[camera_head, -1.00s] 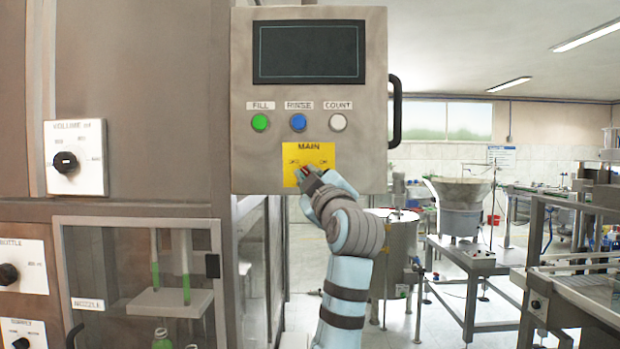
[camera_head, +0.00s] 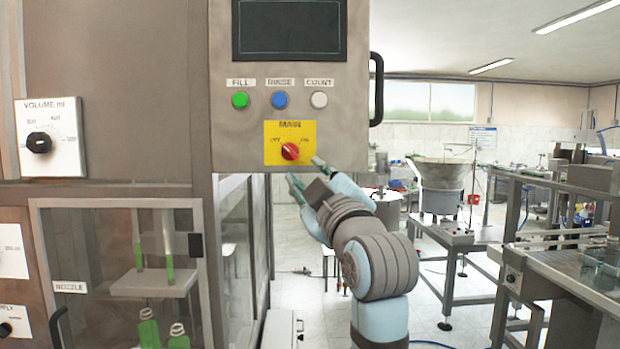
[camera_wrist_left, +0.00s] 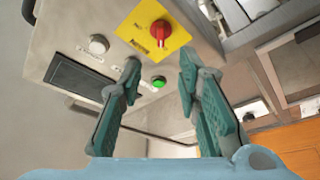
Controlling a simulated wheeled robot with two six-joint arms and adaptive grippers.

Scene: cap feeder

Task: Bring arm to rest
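My left gripper (camera_head: 306,173) is open and empty, with its two green fingers spread just below and to the right of the red main knob (camera_head: 290,151). The fingers look clear of the knob. The knob sits on a yellow plate (camera_head: 272,134) marked MAIN, low on the grey control panel (camera_head: 225,140). In the left wrist view the open fingers (camera_wrist_left: 158,70) have nothing between them. There the red knob (camera_wrist_left: 160,30) shows beyond the fingertips, at the top. My right gripper is in neither view.
Green (camera_head: 240,100), blue (camera_head: 279,100) and white (camera_head: 319,100) buttons sit above the yellow plate. A black handle (camera_head: 376,88) sticks out at the panel's right side. A glazed cabinet stands below left. A bowl feeder (camera_head: 442,174) and metal tables stand to the right, with open floor between.

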